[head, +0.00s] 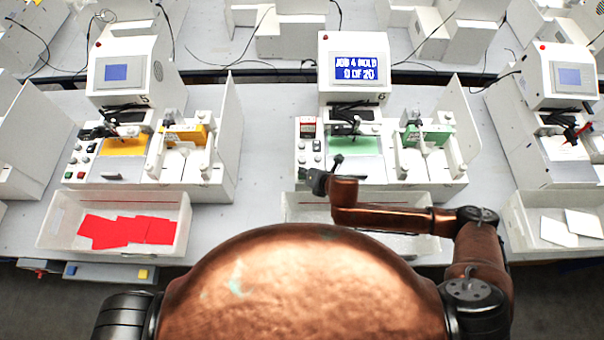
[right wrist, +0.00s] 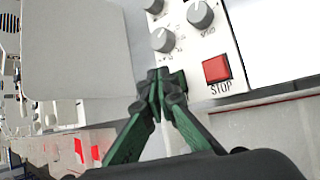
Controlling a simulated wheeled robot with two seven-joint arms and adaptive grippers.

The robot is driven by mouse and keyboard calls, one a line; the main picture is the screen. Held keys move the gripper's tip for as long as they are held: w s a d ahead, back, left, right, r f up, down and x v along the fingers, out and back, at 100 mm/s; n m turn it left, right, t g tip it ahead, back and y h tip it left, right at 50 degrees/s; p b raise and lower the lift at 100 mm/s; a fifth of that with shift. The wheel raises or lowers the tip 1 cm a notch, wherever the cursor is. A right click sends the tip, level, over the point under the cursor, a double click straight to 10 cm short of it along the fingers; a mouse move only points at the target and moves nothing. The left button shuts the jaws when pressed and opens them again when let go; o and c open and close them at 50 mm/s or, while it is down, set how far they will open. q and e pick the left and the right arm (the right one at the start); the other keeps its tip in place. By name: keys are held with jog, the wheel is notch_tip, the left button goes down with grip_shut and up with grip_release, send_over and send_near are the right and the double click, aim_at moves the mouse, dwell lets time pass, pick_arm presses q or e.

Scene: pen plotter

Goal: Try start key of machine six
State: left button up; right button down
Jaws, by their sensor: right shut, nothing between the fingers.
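Machine six (head: 352,75) is the middle white plotter, its blue display (head: 358,70) reading "JOB 4 HOLD 0 OF 20". My right gripper (head: 322,180) is at the lower front of its control panel (head: 309,152). In the right wrist view, the right gripper (right wrist: 165,78) is shut and empty, its dark green fingers together. The tips cover the panel area left of the red STOP key (right wrist: 216,69). I cannot tell whether the tips touch the panel. My left gripper is out of view.
Grey knobs (right wrist: 200,14) sit above the STOP key. A tray (head: 292,208) stands before machine six, partly hidden by my right arm. Machine five (head: 125,72) stands left, with a tray (head: 57,229) of red sheets. Another plotter (head: 550,80) stands right.

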jog(key=shift+f, duration=0.5)
dwell(0.8)
jog(key=shift+r, duration=0.15)
jog(key=shift+r+p, duration=0.75)
jog(key=shift+p, duration=0.25)
notch_tip(320, 180, up, 5)
jog(key=p, duration=0.5)
jog(key=shift+r, duration=0.1)
dwell(0.5)
